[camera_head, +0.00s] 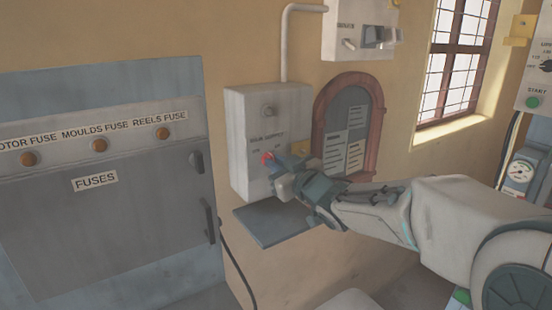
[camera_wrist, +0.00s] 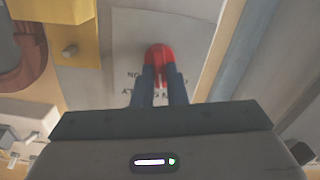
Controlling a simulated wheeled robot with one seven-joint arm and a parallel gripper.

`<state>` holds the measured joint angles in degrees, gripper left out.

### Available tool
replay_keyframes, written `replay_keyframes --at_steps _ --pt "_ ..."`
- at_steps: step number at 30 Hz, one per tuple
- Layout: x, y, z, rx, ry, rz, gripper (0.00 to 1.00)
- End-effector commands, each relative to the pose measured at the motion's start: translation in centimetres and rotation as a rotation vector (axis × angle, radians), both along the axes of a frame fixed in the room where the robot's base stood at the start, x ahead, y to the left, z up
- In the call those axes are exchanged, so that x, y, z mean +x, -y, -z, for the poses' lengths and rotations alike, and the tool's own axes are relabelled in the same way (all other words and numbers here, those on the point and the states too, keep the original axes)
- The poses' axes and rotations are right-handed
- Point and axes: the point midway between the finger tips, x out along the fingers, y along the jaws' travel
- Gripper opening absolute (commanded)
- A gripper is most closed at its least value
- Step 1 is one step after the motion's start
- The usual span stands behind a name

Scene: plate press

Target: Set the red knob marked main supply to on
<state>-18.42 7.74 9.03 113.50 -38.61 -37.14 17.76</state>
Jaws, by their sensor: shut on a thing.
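The red knob (camera_head: 266,158) is on the front of a grey wall box (camera_head: 240,125) labelled main supply. In the wrist view the red knob (camera_wrist: 158,54) shows between the two blue fingers of my gripper (camera_wrist: 160,80). My gripper (camera_head: 277,163) is shut on the knob, with my arm reaching in from the right. Small lettering sits beside the knob, partly covered by my gripper. I cannot tell exactly which marking the knob points to.
A small grey shelf (camera_head: 270,224) juts out below the box. A fuse cabinet (camera_head: 110,200) stands to the left. An arched notice board (camera_head: 347,130) is to the right, and another switch box (camera_head: 350,30) is above. A yellow bracket (camera_wrist: 70,35) is close beside my fingers.

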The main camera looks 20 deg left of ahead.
Motion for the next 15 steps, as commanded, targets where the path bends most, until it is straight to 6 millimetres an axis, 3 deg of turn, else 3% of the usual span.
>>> replay_keyframes --at_steps 15 --pt "0.33 0.33 -0.35 0.319 -0.372 0.003 0.00"
